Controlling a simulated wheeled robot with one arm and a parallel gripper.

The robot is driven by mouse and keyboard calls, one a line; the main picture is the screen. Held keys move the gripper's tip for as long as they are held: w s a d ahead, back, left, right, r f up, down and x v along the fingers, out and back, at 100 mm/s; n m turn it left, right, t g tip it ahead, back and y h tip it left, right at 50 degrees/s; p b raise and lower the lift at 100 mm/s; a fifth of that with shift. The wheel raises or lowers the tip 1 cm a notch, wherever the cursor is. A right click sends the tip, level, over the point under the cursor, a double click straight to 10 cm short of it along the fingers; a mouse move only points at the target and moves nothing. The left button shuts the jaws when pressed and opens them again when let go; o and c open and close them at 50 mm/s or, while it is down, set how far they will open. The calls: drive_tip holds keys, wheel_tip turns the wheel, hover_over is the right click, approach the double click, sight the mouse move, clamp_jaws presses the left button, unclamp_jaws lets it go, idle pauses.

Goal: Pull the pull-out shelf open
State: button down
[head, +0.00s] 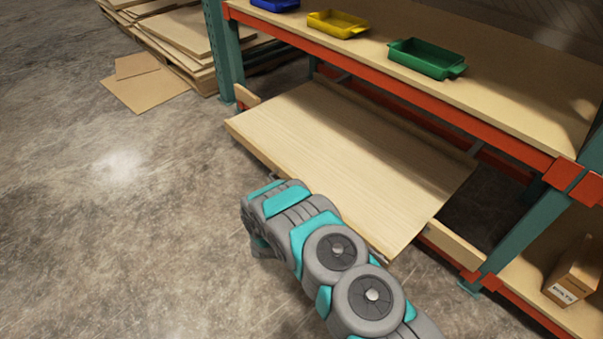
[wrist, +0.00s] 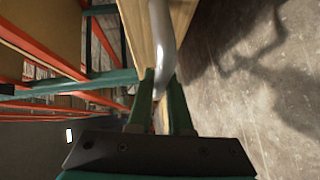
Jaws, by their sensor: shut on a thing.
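The pull-out shelf (head: 345,155) is a light wooden board low in the rack. In the head view it sticks out well beyond the orange front beam. Its front edge also shows in the wrist view (wrist: 136,30). A pale, curved bar handle (wrist: 161,35) runs along that edge in the wrist view. My gripper (wrist: 165,88) has its two green fingers on either side of the handle and is shut on it.
On the upper shelf (head: 490,95) stand a blue bin (head: 275,4), a yellow bin (head: 337,24) and a green bin (head: 427,58). A cardboard box (head: 573,272) sits at lower right. Flat boards (head: 180,40) are stacked at the back left. The concrete floor (head: 110,230) at left is clear.

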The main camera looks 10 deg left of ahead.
drive_tip(key=s+a+p, duration=0.1)
drive_tip(key=s+a, duration=1.1)
drive_tip(key=s, duration=0.4)
drive_tip(key=shift+a, duration=0.4)
drive_tip(key=c, duration=0.8)
unclamp_jaws()
drive_tip(key=shift+c, duration=0.2)
drive_tip(key=s+d+r, duration=0.1)
drive_tip(key=s, duration=0.6)
drive_tip(key=shift+s, duration=0.35)
